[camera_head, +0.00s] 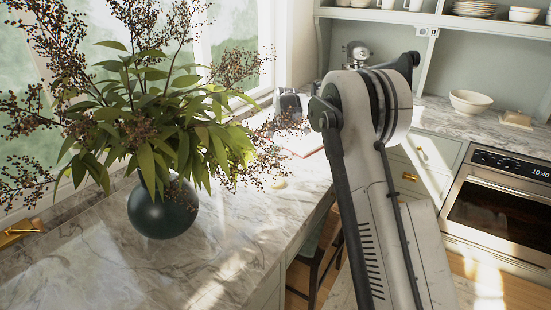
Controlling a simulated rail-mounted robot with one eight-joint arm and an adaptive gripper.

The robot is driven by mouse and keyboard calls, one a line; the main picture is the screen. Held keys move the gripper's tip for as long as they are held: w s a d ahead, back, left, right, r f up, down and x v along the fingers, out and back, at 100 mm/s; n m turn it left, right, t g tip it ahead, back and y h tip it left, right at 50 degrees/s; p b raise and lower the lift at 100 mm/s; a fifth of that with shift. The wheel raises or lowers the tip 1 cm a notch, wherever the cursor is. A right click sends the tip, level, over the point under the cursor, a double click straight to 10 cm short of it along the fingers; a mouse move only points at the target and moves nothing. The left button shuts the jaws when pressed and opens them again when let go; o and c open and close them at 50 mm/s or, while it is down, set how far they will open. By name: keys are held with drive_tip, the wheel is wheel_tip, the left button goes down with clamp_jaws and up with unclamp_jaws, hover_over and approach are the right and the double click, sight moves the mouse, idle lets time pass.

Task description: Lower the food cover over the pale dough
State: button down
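I see no food cover that I can make out in the head camera view. A small pale yellowish lump (279,183) lies on the marble counter (245,222), just right of the plant; it is too small to tell whether it is the dough. My own white and black arm fills the middle right and hides part of the counter behind it. My gripper is not in view.
A dark round vase (163,212) with spreading leafy branches stands on the counter at left. A white bowl (470,102) and a butter-dish-like block (515,119) sit on the back counter above an oven (500,205).

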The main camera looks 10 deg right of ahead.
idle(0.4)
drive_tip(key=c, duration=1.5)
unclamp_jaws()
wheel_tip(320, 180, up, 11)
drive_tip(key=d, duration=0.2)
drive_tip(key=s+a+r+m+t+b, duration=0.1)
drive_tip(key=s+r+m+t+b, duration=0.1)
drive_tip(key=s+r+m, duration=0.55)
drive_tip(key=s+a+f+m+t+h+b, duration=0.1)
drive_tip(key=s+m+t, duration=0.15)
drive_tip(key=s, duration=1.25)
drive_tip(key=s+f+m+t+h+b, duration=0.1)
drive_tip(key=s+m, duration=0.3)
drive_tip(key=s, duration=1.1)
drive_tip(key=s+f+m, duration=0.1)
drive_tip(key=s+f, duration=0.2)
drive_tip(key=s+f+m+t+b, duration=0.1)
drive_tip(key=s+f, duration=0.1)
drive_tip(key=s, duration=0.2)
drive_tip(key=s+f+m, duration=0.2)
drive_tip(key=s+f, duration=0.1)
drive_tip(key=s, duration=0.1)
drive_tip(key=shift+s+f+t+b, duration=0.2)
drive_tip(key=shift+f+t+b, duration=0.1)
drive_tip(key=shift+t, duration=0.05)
